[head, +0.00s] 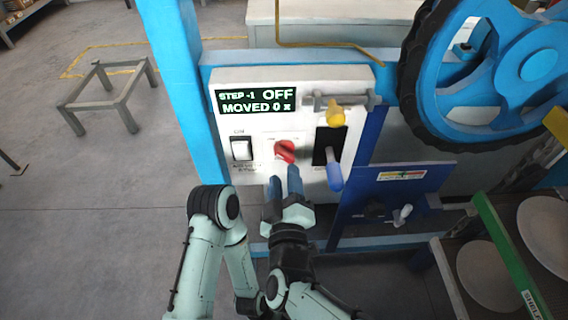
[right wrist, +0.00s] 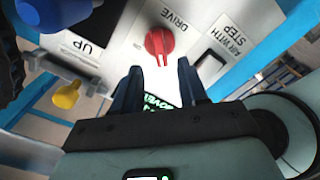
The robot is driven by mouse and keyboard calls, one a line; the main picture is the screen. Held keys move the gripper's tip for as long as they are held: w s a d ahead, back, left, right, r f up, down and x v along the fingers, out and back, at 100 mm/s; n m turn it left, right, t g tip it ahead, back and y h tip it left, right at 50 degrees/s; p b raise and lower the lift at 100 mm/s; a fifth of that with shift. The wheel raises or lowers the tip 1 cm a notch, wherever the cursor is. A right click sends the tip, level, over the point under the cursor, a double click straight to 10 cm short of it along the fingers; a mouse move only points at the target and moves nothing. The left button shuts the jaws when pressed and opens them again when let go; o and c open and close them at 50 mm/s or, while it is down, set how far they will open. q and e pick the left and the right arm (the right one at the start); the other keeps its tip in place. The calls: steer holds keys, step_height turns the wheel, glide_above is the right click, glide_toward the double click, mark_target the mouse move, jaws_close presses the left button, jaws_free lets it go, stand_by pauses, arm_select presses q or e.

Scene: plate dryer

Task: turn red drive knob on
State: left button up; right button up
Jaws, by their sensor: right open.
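The red drive knob (head: 285,151) sits on the white control panel (head: 268,83), between a rocker switch and a dark slot. It also shows in the right wrist view (right wrist: 160,42) beside the "DRIVE" label, with its grip bar seen nearly end to end. The display (head: 256,101) reads "STEP -1 OFF" and "MOVED 0". My right gripper (head: 284,181) is open, with its two blue fingers just in front of and below the knob. In the right wrist view the fingertips (right wrist: 158,72) are spread, with the knob beyond the gap between them. No contact is visible. My left gripper is not in view.
A large blue wheel (head: 483,75) stands at right, above plates in a rack (head: 485,275). Floor at left is mostly clear.

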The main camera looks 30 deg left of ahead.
mark_target(283, 158)
steer(key=x, duration=0.5)
steer(key=shift+b, duration=0.3)
jaws_close()
